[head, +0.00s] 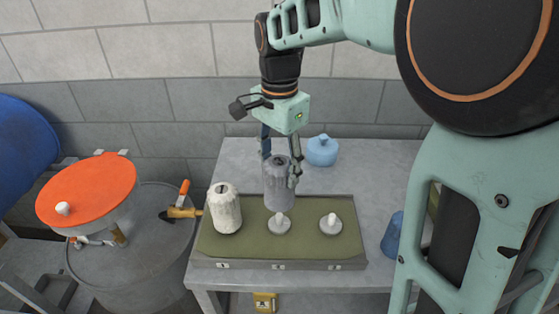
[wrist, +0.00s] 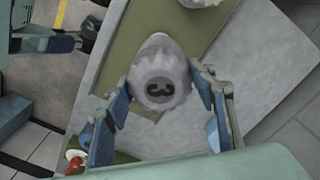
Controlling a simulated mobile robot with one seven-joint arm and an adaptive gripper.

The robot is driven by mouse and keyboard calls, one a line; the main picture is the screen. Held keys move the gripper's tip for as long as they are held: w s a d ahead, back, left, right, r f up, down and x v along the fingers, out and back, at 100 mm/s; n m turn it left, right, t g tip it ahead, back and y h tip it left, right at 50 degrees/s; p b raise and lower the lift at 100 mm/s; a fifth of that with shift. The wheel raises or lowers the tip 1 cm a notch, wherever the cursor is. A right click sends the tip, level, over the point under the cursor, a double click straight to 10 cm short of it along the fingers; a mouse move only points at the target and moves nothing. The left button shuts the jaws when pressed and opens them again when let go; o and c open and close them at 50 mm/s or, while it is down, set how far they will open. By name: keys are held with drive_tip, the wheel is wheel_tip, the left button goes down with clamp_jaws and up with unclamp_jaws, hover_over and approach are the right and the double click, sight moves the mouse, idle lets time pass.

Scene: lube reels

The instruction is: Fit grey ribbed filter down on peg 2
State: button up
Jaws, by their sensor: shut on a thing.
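The grey ribbed filter (head: 279,190) is upright between the two fingers of my gripper (head: 281,168), which is shut on it. In the wrist view, I see its top with a dark mark (wrist: 160,88) between the fingers. In the head view, its lower end shows just above and behind the tip of the middle peg (head: 279,225), with the peg's front uncovered. The pegs carry no readable numbers; the middle one appears to be peg 2. Whether filter and peg line up in depth is hard to tell.
A white ribbed filter (head: 226,212) stands at the left of the green tray (head: 253,253). A bare peg (head: 330,225) is at the right. A blue lidded pot (head: 322,151) stands behind and a blue cup (head: 392,236) at the right. An orange-topped reel (head: 88,190) is left of the table.

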drive_tip(key=shift+f+b, duration=1.25)
drive_tip(key=shift+f, duration=0.8)
drive_tip(key=shift+f+b, duration=1.55)
drive_tip(key=shift+f, duration=0.85)
drive_tip(key=o, duration=1.8)
wheel_tip(320, 180, up, 12)
